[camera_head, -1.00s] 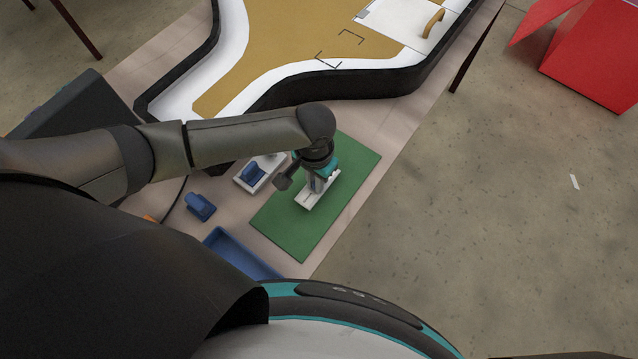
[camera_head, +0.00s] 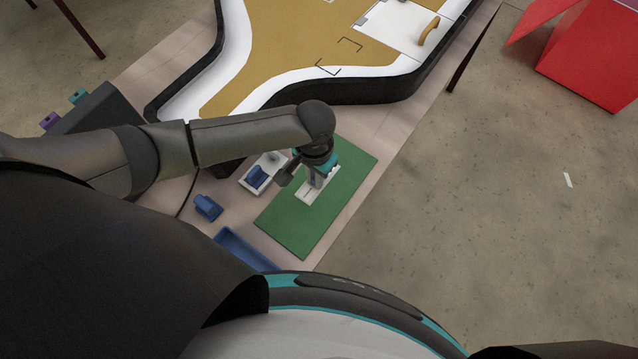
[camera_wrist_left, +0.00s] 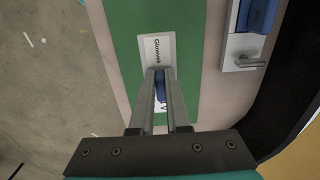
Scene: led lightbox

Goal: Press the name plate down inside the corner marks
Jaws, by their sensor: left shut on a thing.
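The white name plate (camera_head: 309,195) lies over the green mat; its dark lettering shows in the left wrist view (camera_wrist_left: 155,48). My left gripper (camera_head: 314,183) points down at the plate. In the left wrist view my fingers (camera_wrist_left: 161,75) are closed about a small blue part over the plate, which seems to be its grip. The fingers hide part of the lettering. I cannot tell whether the plate touches the mat. The black corner marks (camera_head: 350,39) are on the ochre face of the sign, up and right of my gripper. My right gripper is not in view.
A white tray (camera_head: 276,164) with a blue item (camera_head: 257,176) stands left of the mat (camera_head: 345,208). Another blue item (camera_head: 207,207) and a blue bin (camera_head: 233,241) are nearby. The sign's raised dark rim (camera_head: 390,88) lies between mat and marks.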

